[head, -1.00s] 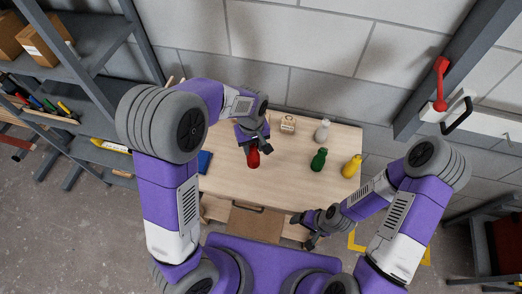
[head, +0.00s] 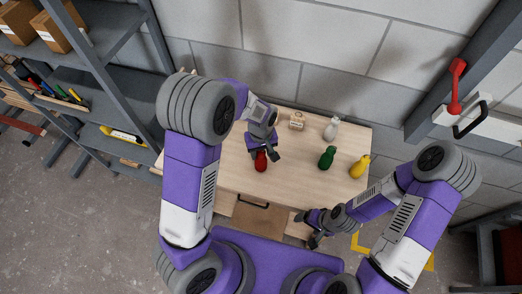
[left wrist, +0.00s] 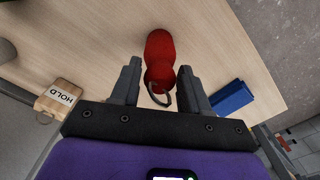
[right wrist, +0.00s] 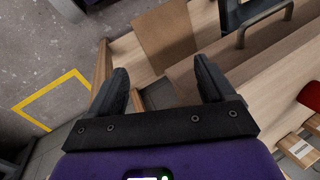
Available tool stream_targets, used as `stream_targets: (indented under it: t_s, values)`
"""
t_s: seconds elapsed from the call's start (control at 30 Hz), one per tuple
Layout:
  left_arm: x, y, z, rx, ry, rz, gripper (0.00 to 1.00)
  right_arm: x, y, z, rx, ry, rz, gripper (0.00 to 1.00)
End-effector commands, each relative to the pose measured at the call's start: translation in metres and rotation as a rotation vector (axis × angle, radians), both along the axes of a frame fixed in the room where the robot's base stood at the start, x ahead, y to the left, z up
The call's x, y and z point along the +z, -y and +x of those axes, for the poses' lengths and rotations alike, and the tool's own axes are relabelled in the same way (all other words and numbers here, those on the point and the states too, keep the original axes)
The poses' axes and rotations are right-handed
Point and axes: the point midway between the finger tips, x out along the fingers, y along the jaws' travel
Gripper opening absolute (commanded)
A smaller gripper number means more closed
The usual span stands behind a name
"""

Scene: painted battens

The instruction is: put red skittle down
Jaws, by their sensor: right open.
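The red skittle (head: 261,161) is at the left part of the wooden table. It also shows between the fingers in the left wrist view (left wrist: 159,47). My left gripper (head: 264,150) is shut on it, with the fingers (left wrist: 160,82) on either side. My right gripper (head: 310,230) is open and empty in front of the table, as the right wrist view (right wrist: 160,75) shows.
A green skittle (head: 327,158), a yellow skittle (head: 359,167) and a white skittle (head: 332,128) stand to the right on the table (head: 300,183). A wooden block marked HOLD (left wrist: 60,97) is at the back. A blue item (left wrist: 231,97) lies near the table's edge. The table's middle is clear.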

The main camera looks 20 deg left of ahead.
Motion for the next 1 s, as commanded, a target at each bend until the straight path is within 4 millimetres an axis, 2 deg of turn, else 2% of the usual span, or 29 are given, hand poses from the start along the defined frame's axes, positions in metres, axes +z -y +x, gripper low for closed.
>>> stream_targets:
  t_s: [0.03, 0.1, 0.47, 0.57, 0.8, 1.0]
  values:
    - [0.000, 0.000, 0.000, 0.000, 0.000, 0.000, 0.54, 0.000, 0.000, 0.000, 0.000, 0.000, 0.000, 0.82]
    - [0.000, 0.000, 0.000, 0.000, 0.000, 0.000, 0.61, 0.000, 0.000, 0.000, 0.000, 0.000, 0.000, 0.82]
    - [0.007, 0.000, 0.000, 0.000, 0.001, 0.000, 0.61, 0.005, 0.000, 0.000, 0.000, 0.000, 0.000, 0.82]
    - [0.021, 0.000, 0.001, 0.000, 0.004, -0.001, 0.61, 0.004, 0.000, 0.000, 0.000, 0.000, 0.000, 0.82]
    - [0.074, 0.000, 0.001, 0.000, 0.006, -0.002, 0.61, 0.007, 0.000, 0.000, 0.000, 0.000, 0.000, 0.82]
    - [0.109, 0.000, 0.001, 0.000, 0.003, -0.002, 0.61, 0.009, 0.000, 0.000, 0.000, 0.000, 0.000, 0.82]
